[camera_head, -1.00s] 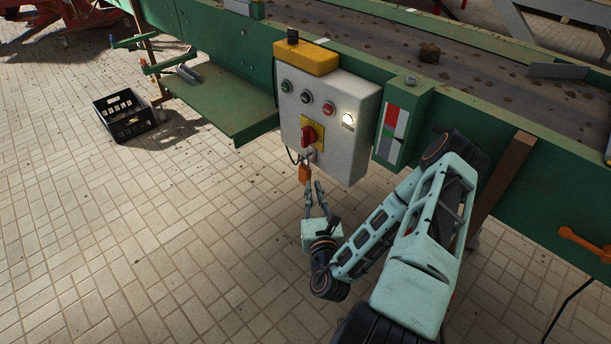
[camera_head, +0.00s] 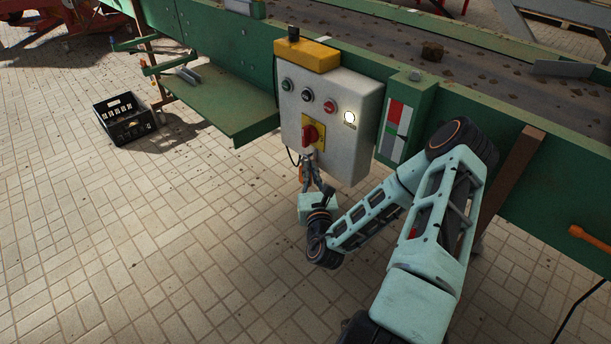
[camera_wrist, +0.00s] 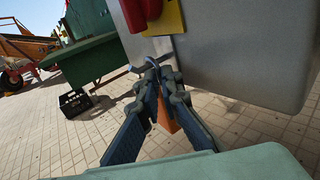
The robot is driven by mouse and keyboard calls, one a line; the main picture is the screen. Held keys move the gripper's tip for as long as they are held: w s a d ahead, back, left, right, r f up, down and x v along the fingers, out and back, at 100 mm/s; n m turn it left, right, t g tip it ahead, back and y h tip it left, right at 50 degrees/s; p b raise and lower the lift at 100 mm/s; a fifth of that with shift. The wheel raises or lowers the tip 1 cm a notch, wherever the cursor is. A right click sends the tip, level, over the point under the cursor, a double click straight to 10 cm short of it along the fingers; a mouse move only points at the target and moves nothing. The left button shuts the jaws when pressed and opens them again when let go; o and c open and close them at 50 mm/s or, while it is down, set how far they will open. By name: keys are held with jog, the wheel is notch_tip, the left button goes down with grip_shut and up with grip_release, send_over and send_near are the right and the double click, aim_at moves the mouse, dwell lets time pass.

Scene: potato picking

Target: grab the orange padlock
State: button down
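The orange padlock (camera_wrist: 166,118) hangs below the red rotary switch (camera_wrist: 140,10) on the control box. In the wrist view its body shows between and behind my fingers, and its metal shackle (camera_wrist: 152,62) rises just above the fingertips. My gripper (camera_wrist: 161,78) has its fingertips drawn close together at the shackle and looks shut on it; the exact contact is hidden. In the head view my gripper (camera_head: 311,166) is right under the switch (camera_head: 312,133), and only a sliver of the padlock (camera_head: 302,173) shows beside the fingers.
The grey control box (camera_head: 350,96) with a yellow top is fixed to the green conveyor frame (camera_head: 240,45). A green shelf (camera_head: 225,103) juts out at its left. A black crate (camera_head: 124,118) stands on the paved floor. The floor below my gripper is clear.

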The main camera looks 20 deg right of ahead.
dwell(0.7)
jog(key=s+a+p, duration=0.3)
jog(key=a, duration=0.5)
jog(key=s+a+r+p, duration=0.1)
jog(key=s+a+p, duration=0.2)
jog(key=a, duration=0.6)
jog(key=shift+r, duration=0.25)
